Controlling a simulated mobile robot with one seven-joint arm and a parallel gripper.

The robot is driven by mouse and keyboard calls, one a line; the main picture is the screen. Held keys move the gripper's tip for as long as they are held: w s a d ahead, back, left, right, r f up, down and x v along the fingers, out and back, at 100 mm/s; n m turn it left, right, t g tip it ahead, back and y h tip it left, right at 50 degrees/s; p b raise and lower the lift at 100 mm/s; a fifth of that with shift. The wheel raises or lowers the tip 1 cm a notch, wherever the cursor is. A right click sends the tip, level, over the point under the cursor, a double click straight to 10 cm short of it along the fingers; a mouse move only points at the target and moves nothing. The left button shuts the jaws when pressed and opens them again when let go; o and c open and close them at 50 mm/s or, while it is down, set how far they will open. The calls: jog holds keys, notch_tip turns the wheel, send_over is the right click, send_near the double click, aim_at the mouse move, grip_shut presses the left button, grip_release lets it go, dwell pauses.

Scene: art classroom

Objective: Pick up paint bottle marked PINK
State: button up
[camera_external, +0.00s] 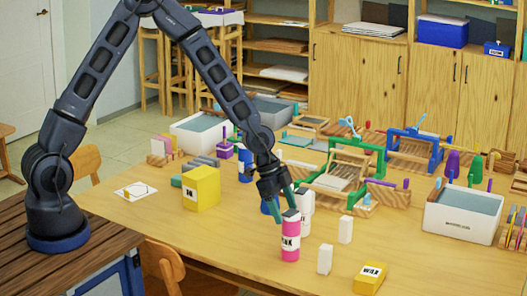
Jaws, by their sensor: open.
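The gripper is open and holds nothing that I can see.
A white bottle (306,210) stands close behind the pink one, with a blue object (266,207) to the left. White blocks (325,259) and a yellow WAX box (370,278) stand to the right. A yellow box (201,188) is at left. Wooden frames and tubs fill the back.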

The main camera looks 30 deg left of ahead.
aim_at(292, 228)
jog(key=shift+x, duration=3.15)
jog(key=c, duration=1.3)
